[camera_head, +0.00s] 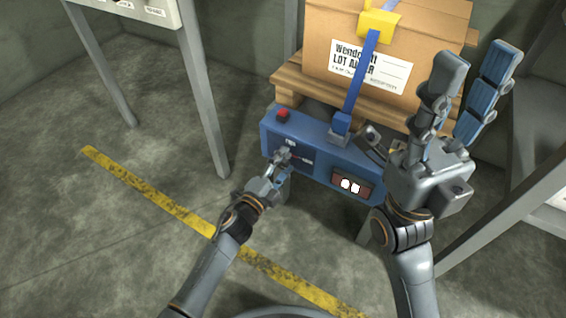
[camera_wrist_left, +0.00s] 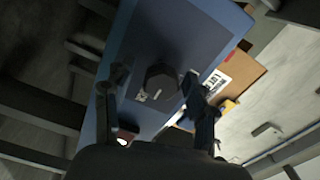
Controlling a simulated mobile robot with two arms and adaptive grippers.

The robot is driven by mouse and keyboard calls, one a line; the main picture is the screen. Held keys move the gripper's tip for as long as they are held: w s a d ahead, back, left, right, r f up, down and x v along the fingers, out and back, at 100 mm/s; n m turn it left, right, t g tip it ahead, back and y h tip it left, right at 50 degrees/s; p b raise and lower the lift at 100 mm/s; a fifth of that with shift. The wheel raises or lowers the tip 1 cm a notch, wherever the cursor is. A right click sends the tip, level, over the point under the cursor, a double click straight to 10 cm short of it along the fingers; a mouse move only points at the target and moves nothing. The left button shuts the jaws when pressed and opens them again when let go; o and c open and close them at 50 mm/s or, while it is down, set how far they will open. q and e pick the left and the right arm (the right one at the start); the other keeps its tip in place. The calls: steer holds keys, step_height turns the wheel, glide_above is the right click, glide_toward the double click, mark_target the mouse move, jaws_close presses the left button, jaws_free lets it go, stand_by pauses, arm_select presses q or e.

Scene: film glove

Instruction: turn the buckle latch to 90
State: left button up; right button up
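A dark, many-sided knob (camera_wrist_left: 161,79), which may be the latch, sits on the dark panel of a blue machine (camera_head: 315,140). White marks lie beside it; I cannot read its angle. My left gripper (camera_head: 283,156) is at this panel and covers most of the knob in the head view. In the left wrist view the fingers (camera_wrist_left: 155,82) are apart, one on each side of the knob, with gaps showing. My right gripper (camera_head: 480,85) is open and empty, fingers up, in front of the machine's right end. A yellow buckle (camera_head: 380,22) on a blue strap (camera_head: 361,75) is on the box.
A labelled cardboard box (camera_head: 430,45) stands on a wooden pallet (camera_head: 290,85) behind the machine. Grey table legs (camera_head: 203,95) stand to the left. The floor in front, with a yellow stripe (camera_head: 185,212), is clear.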

arm_select(q)
steer(key=v, duration=1.2)
stand_by(0.4)
